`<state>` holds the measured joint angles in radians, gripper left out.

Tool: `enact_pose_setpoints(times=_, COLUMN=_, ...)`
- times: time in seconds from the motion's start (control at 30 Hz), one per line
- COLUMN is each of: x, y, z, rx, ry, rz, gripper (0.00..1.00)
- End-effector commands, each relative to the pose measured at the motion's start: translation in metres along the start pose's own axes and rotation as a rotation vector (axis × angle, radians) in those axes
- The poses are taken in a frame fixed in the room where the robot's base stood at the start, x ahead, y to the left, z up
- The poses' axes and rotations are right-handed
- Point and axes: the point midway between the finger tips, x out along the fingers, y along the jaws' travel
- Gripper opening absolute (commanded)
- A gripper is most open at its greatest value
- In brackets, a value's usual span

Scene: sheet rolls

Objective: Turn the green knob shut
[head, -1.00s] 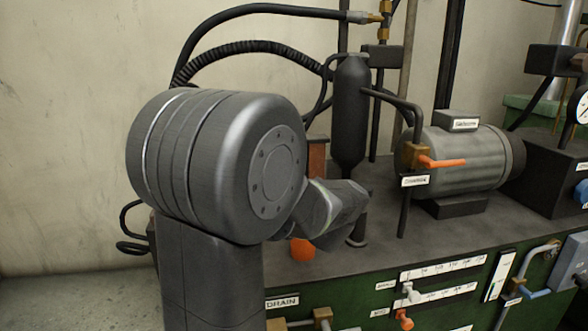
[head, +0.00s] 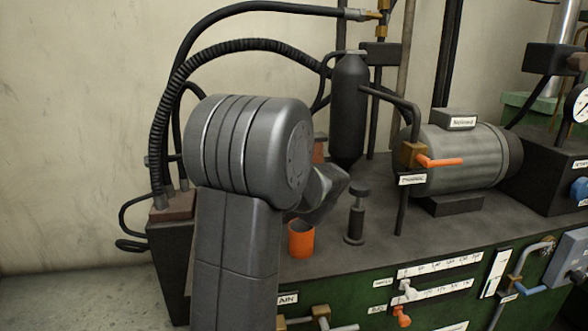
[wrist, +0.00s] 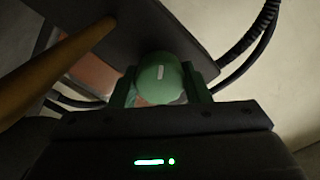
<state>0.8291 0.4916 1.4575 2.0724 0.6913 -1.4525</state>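The green knob (wrist: 160,78) shows in the wrist view as a round cap with a short white mark on its face. My gripper (wrist: 159,88) has its two fingers apart, one on each side of the knob, with narrow gaps seeming to show beside it. Whether either fingertip touches the knob is hard to tell in the dim light. In the head view my arm hides the gripper and the green knob.
An orange cup-like part (head: 301,240) and a short dark post (head: 356,217) stand on the bench near my arm. A dark cylinder (head: 348,108), a grey motor (head: 468,158) and an orange-handled valve (head: 438,161) are behind. A brown rod (wrist: 58,68) crosses the wrist view's left side.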

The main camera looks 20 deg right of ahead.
Motion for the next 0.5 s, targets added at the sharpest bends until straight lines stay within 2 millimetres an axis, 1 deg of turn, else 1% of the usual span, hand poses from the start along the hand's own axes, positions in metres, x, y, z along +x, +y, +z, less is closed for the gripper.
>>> enact_pose_setpoints(times=0.03, x=-0.0001, y=0.0001, z=0.0, rx=0.0, ry=0.0, rz=0.0, gripper=0.3)
enact_pose_setpoints(times=0.07, x=-0.0002, y=0.0002, z=0.0, rx=0.0, ry=0.0, rz=0.001, gripper=0.24)
enact_pose_setpoints(times=0.1, x=-0.0002, y=0.0002, z=0.0, rx=0.0, ry=0.0, rz=0.001, gripper=0.2)
enact_pose_setpoints(times=0.37, x=-0.0003, y=0.001, z=0.0008, rx=0.023, ry=0.001, rz=0.0, gripper=0.2)
enact_pose_setpoints(times=0.5, x=-0.0003, y=0.0019, z=0.0018, rx=0.077, ry=0.001, rz=0.0, gripper=0.2)
